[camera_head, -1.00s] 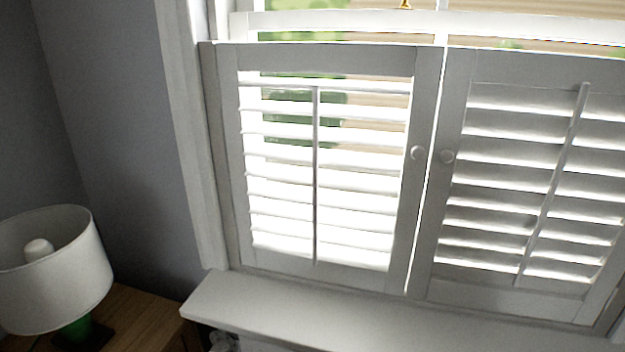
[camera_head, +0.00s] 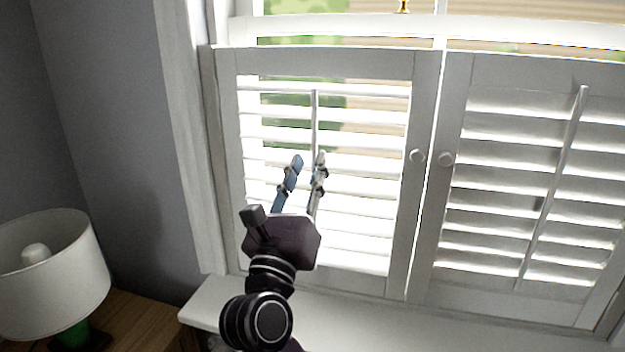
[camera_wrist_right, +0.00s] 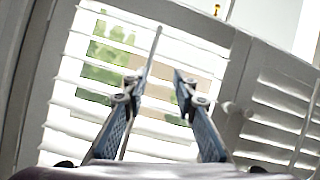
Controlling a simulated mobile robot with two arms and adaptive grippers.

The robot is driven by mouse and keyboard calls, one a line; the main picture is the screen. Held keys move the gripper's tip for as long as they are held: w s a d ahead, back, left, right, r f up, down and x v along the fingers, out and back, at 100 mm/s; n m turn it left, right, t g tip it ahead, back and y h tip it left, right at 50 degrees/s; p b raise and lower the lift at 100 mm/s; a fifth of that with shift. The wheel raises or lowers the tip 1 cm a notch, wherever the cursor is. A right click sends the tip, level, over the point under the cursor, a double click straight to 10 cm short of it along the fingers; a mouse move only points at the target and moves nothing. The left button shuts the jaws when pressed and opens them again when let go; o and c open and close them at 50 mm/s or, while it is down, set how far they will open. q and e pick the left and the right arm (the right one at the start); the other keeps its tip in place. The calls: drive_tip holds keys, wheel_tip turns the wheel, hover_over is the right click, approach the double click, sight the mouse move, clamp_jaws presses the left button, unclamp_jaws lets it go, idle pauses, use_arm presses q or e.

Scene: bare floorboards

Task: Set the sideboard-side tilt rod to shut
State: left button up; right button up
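The left shutter panel (camera_head: 424,100) stands upright in the window, nearest the wooden top with the lamp. Its thin vertical tilt rod (camera_head: 314,115) runs down its middle; the lower part is hidden behind my right gripper. Its slats (camera_head: 365,187) are open, with bright light and greenery showing between them. My right gripper (camera_head: 306,164) is open, its two fingers raised in front of this panel. In the right wrist view the rod (camera_wrist_right: 153,52) shows between the open fingertips (camera_wrist_right: 156,80), nearer the left finger; I cannot tell whether they touch. My left gripper is not in view.
The right shutter panel (camera_head: 454,105) has its own slanted tilt rod (camera_head: 560,165). Round knobs (camera_head: 417,155) sit at the panels' meeting edges. A white sill (camera_head: 205,303) juts out below. A white-shaded lamp (camera_head: 60,280) stands on a wooden top (camera_head: 135,322) at left.

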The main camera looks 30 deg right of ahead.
drive_tip(key=w+f+m+g+y, duration=0.3)
drive_tip(key=f+y, duration=0.1)
drive_tip(key=f, duration=0.3)
drive_tip(key=p+x, duration=0.2)
drive_tip(key=x, duration=0.6)
drive_tip(key=shift+s+d+r+p, duration=0.15)
drive_tip(key=shift+d+p, duration=0.05)
drive_tip(key=shift+p, duration=0.1)
drive_tip(key=shift+c, duration=0.4)
clamp_jaws()
